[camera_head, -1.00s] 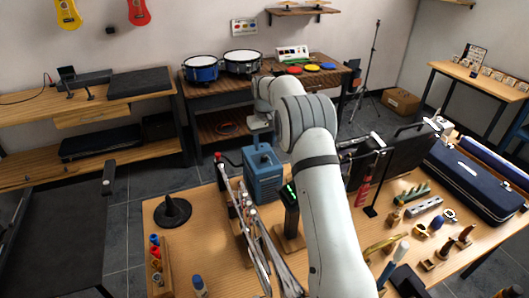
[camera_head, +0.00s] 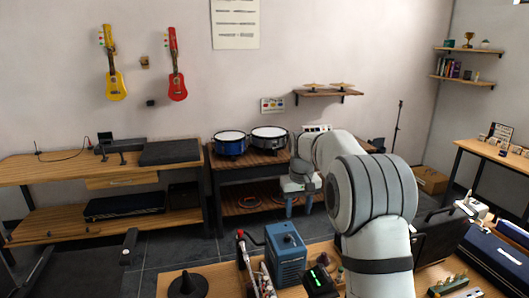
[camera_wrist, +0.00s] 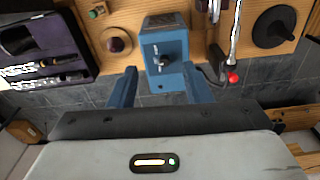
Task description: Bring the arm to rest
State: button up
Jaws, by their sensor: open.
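My arm rises from the lower right in the head view and bends over the table. My gripper (camera_head: 298,195) hangs at its end, left of the large arm joint, over the gap between the near table and the drum bench. In the wrist view, the two blue fingers of my gripper (camera_wrist: 160,88) stand wide apart with nothing between them. A blue box device with a knob (camera_wrist: 167,50) lies beyond the fingertips on the table. The same blue box (camera_head: 287,255) shows in the head view below my gripper.
A black cone stand (camera_head: 187,287) and thin rods stand near the blue box. A blue drum (camera_head: 230,143) and a black drum (camera_head: 269,139) sit on the back bench. An open case (camera_wrist: 45,50) with metal parts lies at the left of the wrist view.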

jog(key=s+d+r+m+t, duration=0.1)
jog(key=s+r, duration=0.2)
jog(key=s, duration=0.6)
jog(key=s+d+r, duration=0.1)
jog(key=s+r, duration=0.2)
jog(key=s, duration=0.5)
jog(key=s+d+f, duration=0.1)
jog(key=s+f, duration=0.1)
jog(key=s, duration=0.8)
jog(key=s+f+m+t, duration=0.1)
jog(key=s+f, duration=0.1)
jog(key=s, duration=0.8)
jog(key=shift+d+f, duration=0.4)
